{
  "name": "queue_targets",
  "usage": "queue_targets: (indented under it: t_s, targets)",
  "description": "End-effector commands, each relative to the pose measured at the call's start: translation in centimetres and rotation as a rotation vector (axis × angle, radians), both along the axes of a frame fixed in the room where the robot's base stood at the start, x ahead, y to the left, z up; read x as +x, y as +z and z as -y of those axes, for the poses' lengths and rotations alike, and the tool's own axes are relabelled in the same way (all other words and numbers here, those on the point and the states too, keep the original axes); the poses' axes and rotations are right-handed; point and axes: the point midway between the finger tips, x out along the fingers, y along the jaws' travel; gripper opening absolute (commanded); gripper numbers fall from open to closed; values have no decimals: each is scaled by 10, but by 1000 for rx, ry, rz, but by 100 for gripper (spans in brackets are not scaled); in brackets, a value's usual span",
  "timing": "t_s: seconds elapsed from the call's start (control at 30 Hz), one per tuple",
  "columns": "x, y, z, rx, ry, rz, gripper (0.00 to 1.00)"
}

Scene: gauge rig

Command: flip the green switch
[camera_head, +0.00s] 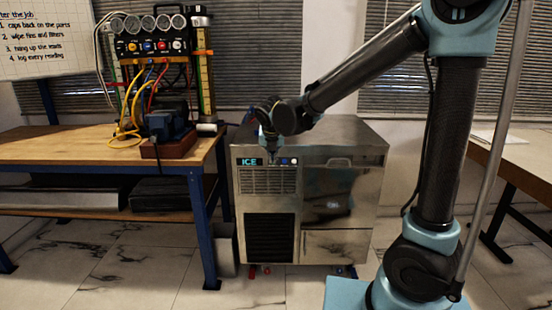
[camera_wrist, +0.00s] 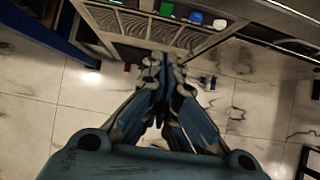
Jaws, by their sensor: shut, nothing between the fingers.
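The ice machine (camera_head: 312,215) has a row of small coloured controls along its upper front, right of the "ICE" label (camera_head: 249,161). In the wrist view, the green switch (camera_wrist: 167,9) is at the top edge, partly cut off. A blue control (camera_wrist: 196,17) and a white control (camera_wrist: 220,24) are to its right. My gripper (camera_wrist: 161,62) is shut and empty, with its fingertips in front of the machine's grille, below the switch in the picture. In the head view, my gripper (camera_head: 271,152) covers part of the control row. I cannot tell whether it touches anything.
A wooden bench (camera_head: 95,150) at left carries a gauge rig (camera_head: 150,45) with hoses and a blue device on a brown block (camera_head: 168,147). A grey bin (camera_head: 226,250) is between bench and machine. Another table (camera_head: 520,160) is at right.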

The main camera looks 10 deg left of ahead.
Motion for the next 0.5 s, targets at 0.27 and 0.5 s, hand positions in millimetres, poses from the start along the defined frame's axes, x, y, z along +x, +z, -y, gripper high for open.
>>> queue_targets:
  t_s: [0.27,0.5]
  targets:
    - [21,-32,-5,1,-3,0,0]
    - [38,-58,-9,2,-2,0,0]
